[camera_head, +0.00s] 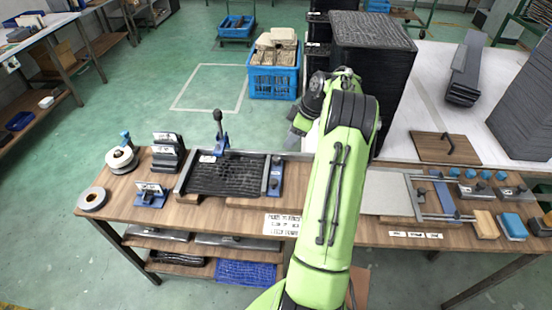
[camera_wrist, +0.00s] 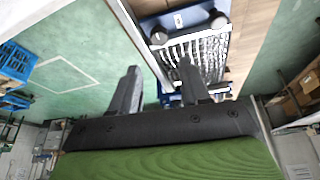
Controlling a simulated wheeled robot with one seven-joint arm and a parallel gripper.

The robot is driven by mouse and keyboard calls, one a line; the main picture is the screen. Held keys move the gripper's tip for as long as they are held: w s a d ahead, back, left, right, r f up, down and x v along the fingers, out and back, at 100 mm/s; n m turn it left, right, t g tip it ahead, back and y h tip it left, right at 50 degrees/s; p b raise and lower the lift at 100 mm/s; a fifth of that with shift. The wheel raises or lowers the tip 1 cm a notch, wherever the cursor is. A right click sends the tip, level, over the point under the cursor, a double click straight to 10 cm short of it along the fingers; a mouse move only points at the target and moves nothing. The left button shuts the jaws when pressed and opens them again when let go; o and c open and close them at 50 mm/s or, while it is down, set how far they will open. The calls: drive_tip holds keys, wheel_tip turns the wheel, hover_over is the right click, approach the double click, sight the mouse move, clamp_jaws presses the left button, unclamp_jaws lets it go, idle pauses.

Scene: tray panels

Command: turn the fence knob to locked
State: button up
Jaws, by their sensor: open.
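A blue strip (camera_head: 275,173) with dark knobs borders the right side of a black ribbed tray panel (camera_head: 225,176) on the wooden bench. In the wrist view, a blue piece with a white label carries two round dark knobs (camera_wrist: 158,36), beside the ribbed panel (camera_wrist: 196,55). I cannot tell which knob is the fence knob, nor read a locked mark. My gripper (camera_wrist: 159,68) is open and empty, with its fingers apart. In the head view my gripper (camera_head: 298,128) is partly hidden by my arm, above the bench's back edge, right of the panel.
A black-handled blue clamp (camera_head: 219,135) stands upright behind the panel. A tape roll (camera_head: 92,198) and dark holders (camera_head: 167,153) are at left. A grey panel with rails (camera_head: 388,194) lies right of my arm. A tall black stack (camera_head: 372,75) stands behind the bench.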

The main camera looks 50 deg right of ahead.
sight(277, 158)
drive_tip(key=b+x, duration=0.1)
drive_tip(key=x, duration=1)
drive_tip(key=shift+d+f+b, duration=0.1)
drive_tip(key=shift+f+b, duration=0.2)
drive_tip(key=shift+f, duration=0.05)
drive_tip(key=shift+c, duration=0.3)
drive_tip(key=c, duration=0.7)
